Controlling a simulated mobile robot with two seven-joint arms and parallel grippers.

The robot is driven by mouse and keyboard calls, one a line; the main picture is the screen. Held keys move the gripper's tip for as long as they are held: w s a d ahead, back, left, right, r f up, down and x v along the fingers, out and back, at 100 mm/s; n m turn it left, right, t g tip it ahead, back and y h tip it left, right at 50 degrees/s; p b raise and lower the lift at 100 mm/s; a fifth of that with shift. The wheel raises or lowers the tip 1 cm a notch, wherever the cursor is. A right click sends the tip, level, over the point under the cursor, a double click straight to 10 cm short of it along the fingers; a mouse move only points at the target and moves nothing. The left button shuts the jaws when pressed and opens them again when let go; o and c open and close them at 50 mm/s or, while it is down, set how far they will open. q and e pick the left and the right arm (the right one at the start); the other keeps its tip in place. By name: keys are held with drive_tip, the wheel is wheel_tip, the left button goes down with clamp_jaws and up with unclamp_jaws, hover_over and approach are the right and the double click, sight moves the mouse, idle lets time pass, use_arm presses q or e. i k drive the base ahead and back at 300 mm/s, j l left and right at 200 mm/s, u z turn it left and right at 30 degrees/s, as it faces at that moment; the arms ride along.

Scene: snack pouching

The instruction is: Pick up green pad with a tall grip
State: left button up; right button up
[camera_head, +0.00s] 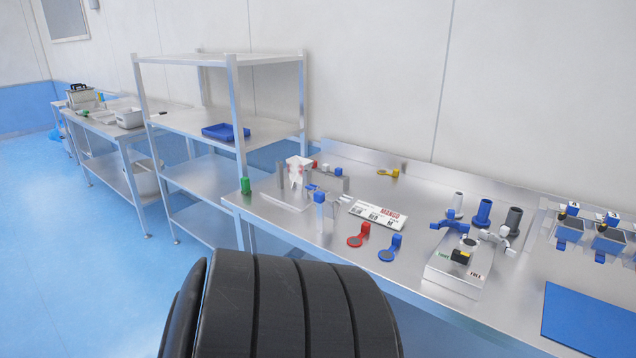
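A small upright green piece (245,186) stands at the left end of the near steel table. It could be the grip of the green pad; no flat pad shows clearly under it. A red pad with a grip (356,240) and a blue pad with a grip (388,254) lie near the middle of the front edge. Another small green thing (82,113) is on the far table, too small to make out. Neither of my grippers is in view.
The steel table (345,273) also holds a white pouch (298,170), a mango packet (378,214), a scale-like device (455,268), several cylinders and a blue mat (592,322). A steel shelf rack (233,100) with a blue tray (226,132) stands behind its left end.

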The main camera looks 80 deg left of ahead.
sight(244, 181)
drive_tip(key=u, duration=1.7)
drive_tip(key=k+j+u, duration=0.1)
drive_tip(key=u, duration=0.3)
drive_tip(key=k+j+u, duration=0.15)
drive_tip(key=u, duration=0.25)
drive_tip(key=k+j+u, duration=0.2)
drive_tip(key=u, duration=0.2)
